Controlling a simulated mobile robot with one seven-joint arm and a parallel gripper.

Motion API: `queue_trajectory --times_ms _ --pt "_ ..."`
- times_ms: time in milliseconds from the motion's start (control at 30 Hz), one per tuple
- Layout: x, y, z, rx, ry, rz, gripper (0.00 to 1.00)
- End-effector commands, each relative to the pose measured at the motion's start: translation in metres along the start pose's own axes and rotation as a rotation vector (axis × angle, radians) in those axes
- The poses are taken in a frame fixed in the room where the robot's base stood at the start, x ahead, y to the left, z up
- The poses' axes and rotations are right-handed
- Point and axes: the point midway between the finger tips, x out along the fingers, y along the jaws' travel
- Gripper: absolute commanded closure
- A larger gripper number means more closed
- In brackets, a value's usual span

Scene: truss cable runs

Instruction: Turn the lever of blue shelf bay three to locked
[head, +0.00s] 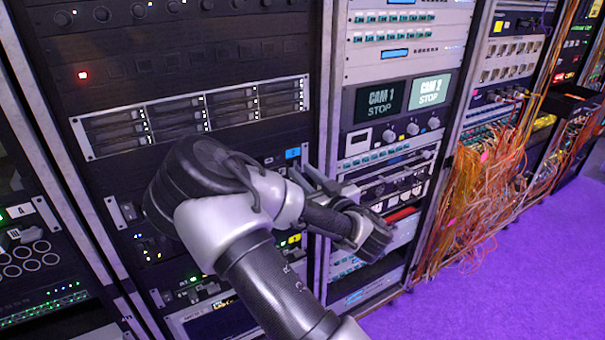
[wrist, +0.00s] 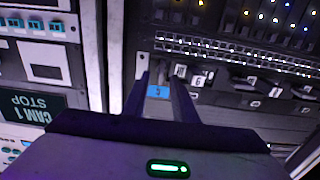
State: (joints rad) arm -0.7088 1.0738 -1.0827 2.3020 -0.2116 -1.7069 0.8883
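A small blue tag (head: 292,153) is on the dark rack's right side, left of the grey upright. In the wrist view a blue tag (wrist: 158,92) with a numeral shows between my fingers; I cannot read the numeral for certain. My gripper (wrist: 161,76) has its two dark fingers apart with nothing seen between them but the rack front behind. In the head view my gripper (head: 311,172) points up-left at the rack, close to the blue tag. I cannot make out a lever or its position; the fingers and gripper body hide part of the tag's surroundings.
White numbered tags (wrist: 197,80) sit beside the blue one. A grey rack upright (wrist: 103,50) stands close on the left. The CAM 1 monitor (head: 380,101) is right of the rack. Orange cables (head: 475,200) hang farther right. Purple floor (head: 510,285) is clear.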

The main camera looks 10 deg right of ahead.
Motion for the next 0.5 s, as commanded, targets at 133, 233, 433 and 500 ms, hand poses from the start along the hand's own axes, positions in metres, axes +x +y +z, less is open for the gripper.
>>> queue_trajectory --times_ms 133,233,433,500 --pt "0.0000 0.0000 0.0001 0.000 0.000 0.000 0.85" --pt "0.0001 0.0000 0.0001 0.000 0.000 0.000 1.00" --pt "0.0001 -0.0001 0.0002 -0.001 0.000 0.000 1.00" --pt "0.0001 -0.0002 0.0005 -0.006 0.000 0.000 1.00"
